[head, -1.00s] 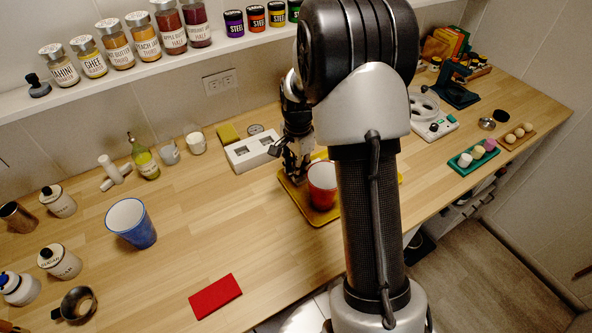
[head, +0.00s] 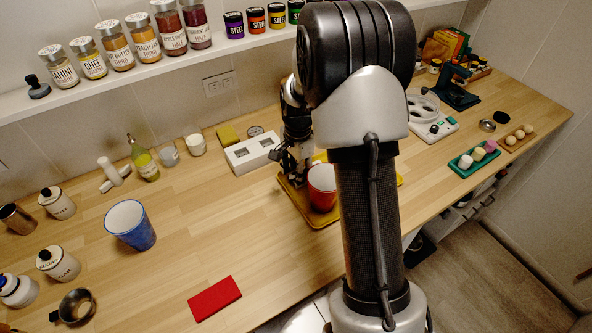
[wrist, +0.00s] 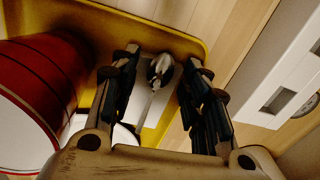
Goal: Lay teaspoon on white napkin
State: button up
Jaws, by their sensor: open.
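The teaspoon (wrist: 161,68) shows in the wrist view between my fingers, with its bowl away from my palm and its thin handle running back towards it. Under it is a pale flat patch (wrist: 151,109) that looks like the white napkin, on the yellow tray (wrist: 185,40). My gripper (wrist: 160,62) is open, with one finger on each side of the spoon. I cannot tell whether the spoon rests flat on the patch. In the head view my gripper (head: 296,175) is low over the tray's left part, and spoon and napkin are hidden.
A red cup (head: 322,186) stands on the tray close beside my gripper, and it also fills the left of the wrist view (wrist: 45,75). A white box with openings (head: 252,151) is behind. A red cloth (head: 215,298) and a blue cup (head: 130,225) are left, with clear counter between.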

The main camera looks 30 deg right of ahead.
jog(key=s+a+r+n+p, duration=0.2)
jog(key=r, duration=0.7)
jog(key=s+a+r+n+p, duration=0.1)
jog(key=s+a+r+p, duration=0.1)
jog(key=r, duration=0.8)
jog(key=s+a+r+n+t, duration=0.1)
jog(key=s+a+r+n, duration=0.1)
jog(key=s, duration=0.5)
jog(key=s+a+r+n+t, duration=0.1)
jog(key=s+a+r+n, duration=0.1)
jog(key=s+a+n, duration=0.2)
jog(key=s+a+r+n+t, duration=0.2)
jog(key=s+a+n, duration=0.2)
jog(key=s+n, duration=0.3)
jog(key=s, duration=0.3)
jog(key=shift+s+r, duration=0.25)
jog(key=shift+s, duration=0.15)
jog(key=shift+a, duration=0.1)
